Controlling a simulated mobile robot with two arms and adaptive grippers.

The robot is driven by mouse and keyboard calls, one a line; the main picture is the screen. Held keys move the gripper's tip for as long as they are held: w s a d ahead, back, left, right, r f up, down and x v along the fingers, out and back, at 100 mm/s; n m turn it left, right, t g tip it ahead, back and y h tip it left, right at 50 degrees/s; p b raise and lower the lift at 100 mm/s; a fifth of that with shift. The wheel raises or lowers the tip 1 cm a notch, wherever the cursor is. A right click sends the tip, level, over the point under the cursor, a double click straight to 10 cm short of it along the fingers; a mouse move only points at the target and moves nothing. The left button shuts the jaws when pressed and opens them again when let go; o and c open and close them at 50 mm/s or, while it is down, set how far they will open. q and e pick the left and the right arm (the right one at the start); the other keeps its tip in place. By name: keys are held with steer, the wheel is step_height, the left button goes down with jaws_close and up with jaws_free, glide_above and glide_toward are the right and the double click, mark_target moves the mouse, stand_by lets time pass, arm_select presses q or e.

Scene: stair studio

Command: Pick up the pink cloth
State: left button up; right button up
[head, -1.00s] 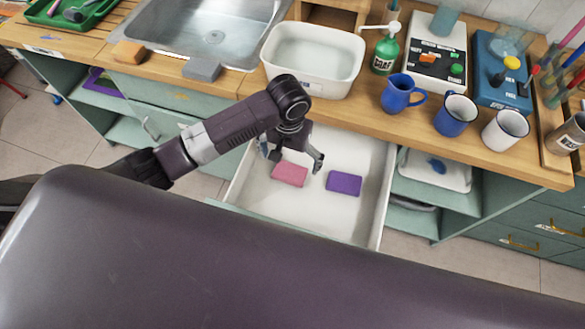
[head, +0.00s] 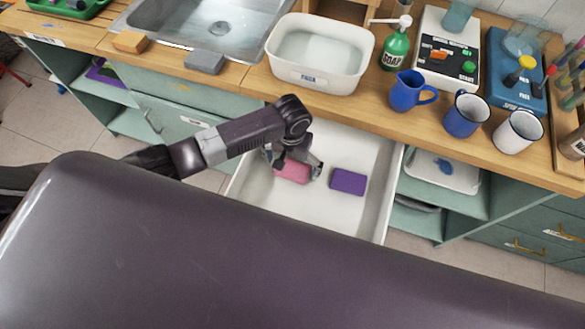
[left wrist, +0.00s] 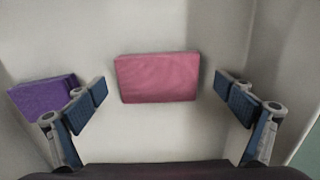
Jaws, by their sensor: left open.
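The pink cloth (head: 293,173) is a small folded block lying flat in the open white drawer (head: 338,215). In the left wrist view the pink cloth (left wrist: 158,78) lies between and beyond the two spread fingers, with space on both sides. My left gripper (head: 297,170) is open and empty, above the cloth and partly covering it in the head view. Its blue-padded fingers show in the left wrist view (left wrist: 166,103). I cannot tell whether the fingertips touch the drawer floor. My right gripper is not in view.
A purple cloth (head: 348,181) lies in the drawer beside the pink one, close to one finger in the left wrist view (left wrist: 42,93). The counter above holds a white basin (head: 317,75), a soap bottle (head: 395,50), blue mugs (head: 407,92) and a white mug (head: 517,132).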

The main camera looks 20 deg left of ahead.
arm_select(q)
steer(key=c, duration=1.1)
steer(key=shift+r, duration=0.1)
